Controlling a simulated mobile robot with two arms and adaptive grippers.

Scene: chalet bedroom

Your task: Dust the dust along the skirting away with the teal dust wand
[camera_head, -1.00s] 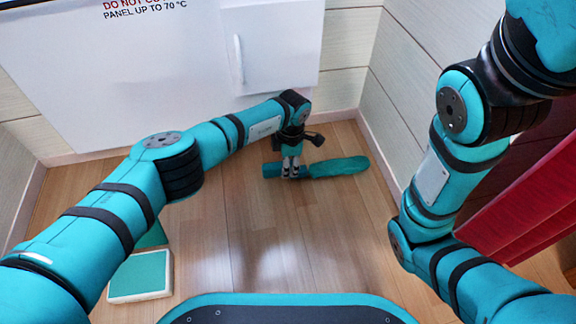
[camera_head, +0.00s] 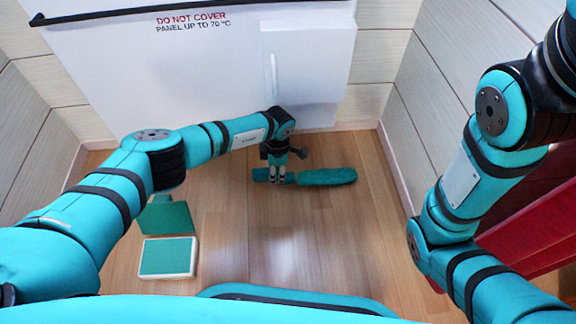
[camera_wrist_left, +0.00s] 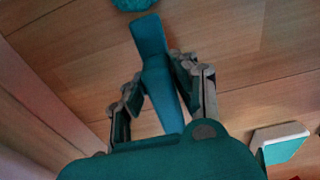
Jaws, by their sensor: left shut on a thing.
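The teal dust wand (camera_head: 328,176) lies low over the wood floor, its fluffy head pointing right and its handle to the left. My left gripper (camera_head: 277,174) is shut on the wand's handle. In the left wrist view the flat teal handle (camera_wrist_left: 155,62) runs between the fingers of my left gripper (camera_wrist_left: 160,88), and only a bit of the head (camera_wrist_left: 134,4) shows at the top edge. The pale skirting (camera_head: 396,170) runs along the right wall, with a gap to the head. I cannot make out dust. My right gripper is out of view.
A white heater panel (camera_head: 190,80) covers the back wall. A teal-topped white box (camera_head: 167,257) and a green piece (camera_head: 166,217) are on the floor at left. The middle floor is clear.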

